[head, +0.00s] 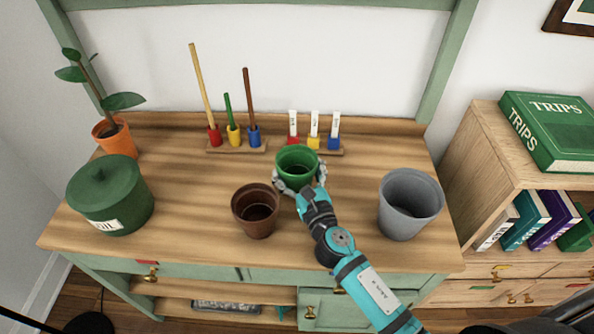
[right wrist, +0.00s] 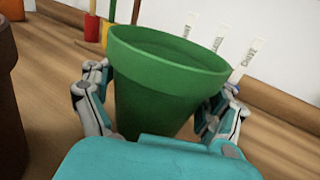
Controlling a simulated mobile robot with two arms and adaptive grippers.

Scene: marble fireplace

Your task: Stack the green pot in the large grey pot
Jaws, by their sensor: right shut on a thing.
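The green pot (head: 297,166) is upright near the middle back of the wooden bench. My right gripper (head: 299,188) is shut on it, with fingers on both sides. In the right wrist view the green pot (right wrist: 165,90) fills the middle between the two fingers of my right gripper (right wrist: 160,115). I cannot tell whether its base touches the bench. The large grey pot (head: 410,204) stands upright on the right of the bench, apart from the green pot, and looks empty. My left gripper is not in view.
A brown pot (head: 256,211) stands left of my right gripper. A lidded green bin (head: 110,196) and an orange potted plant (head: 117,139) are on the left. Coloured holders with sticks (head: 236,146) and labels (head: 314,143) line the back.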

